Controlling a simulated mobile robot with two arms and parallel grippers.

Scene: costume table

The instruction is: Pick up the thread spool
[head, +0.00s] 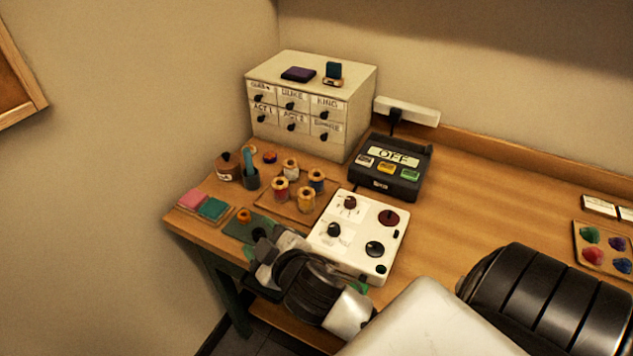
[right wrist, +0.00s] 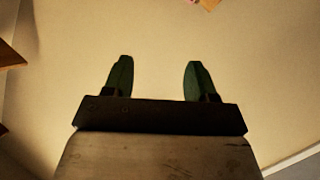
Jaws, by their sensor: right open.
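Several thread spools stand upright on a small wooden tray (head: 268,206) at the left of the table: a red one (head: 281,188), a yellow one (head: 306,200), a blue one (head: 316,181) and a pale one (head: 290,167). Which one the task means cannot be told. My right gripper (head: 262,246) is at the table's front left edge, nearer to me than the spools and apart from them. In the right wrist view its two green fingers (right wrist: 160,78) are spread with nothing between them. My left gripper is not in view.
A white panel with knobs (head: 355,235) lies right of the spools. Behind are a drawer cabinet (head: 347,105) and a dark box marked OFF (head: 400,184). A brown pot (head: 227,168), a blue-grey cup (head: 251,178) and pink and green pads (head: 194,201) stand left. The table's middle is clear.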

